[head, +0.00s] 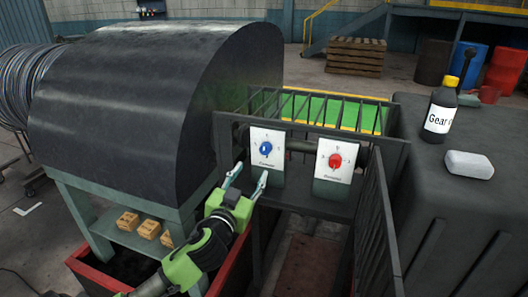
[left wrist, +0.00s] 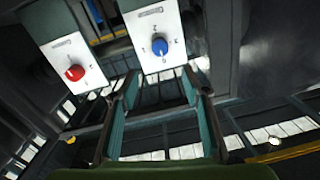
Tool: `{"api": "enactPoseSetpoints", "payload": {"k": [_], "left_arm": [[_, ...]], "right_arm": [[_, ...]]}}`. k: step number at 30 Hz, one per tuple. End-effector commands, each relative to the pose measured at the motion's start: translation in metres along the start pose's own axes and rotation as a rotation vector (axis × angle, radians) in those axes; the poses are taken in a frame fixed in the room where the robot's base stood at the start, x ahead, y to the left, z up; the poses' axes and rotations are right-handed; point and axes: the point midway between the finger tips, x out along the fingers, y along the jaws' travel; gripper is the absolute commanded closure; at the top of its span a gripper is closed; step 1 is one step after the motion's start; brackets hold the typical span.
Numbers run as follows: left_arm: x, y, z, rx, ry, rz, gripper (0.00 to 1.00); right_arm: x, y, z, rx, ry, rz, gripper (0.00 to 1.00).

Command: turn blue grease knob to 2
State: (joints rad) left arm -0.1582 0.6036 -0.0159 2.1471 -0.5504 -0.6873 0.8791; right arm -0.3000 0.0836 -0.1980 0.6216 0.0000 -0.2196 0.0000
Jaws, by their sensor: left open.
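The blue knob (head: 265,149) sits on a white dial plate (head: 266,160) on the dark frame in front of the green-floored cage. In the left wrist view the gripper (left wrist: 161,92) shows both fingers apart, not touching the knob. My right gripper is not in view.
A red knob (head: 335,160) on a similar white plate stands right of the blue one. The big black drum housing (head: 130,105) rises close on the left. A dark cabinet (head: 470,210) at right bears a labelled bottle (head: 440,108) and a white block (head: 469,164). Railings (head: 376,225) flank the gap.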

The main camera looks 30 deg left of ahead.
Motion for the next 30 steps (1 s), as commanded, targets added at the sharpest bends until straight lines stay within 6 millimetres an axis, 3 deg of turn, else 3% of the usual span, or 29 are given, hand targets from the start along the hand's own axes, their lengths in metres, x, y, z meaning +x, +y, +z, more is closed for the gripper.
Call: {"api": "enactPoseSetpoints", "payload": {"k": [21,30], "left_arm": [[0.112,-0.001,-0.001,0.002,-0.001,-0.001,0.58],[0.132,0.001,0.001,0.000,-0.002,0.001,0.58]], "right_arm": [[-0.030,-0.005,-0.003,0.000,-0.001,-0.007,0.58],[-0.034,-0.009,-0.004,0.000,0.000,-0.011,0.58]]}}
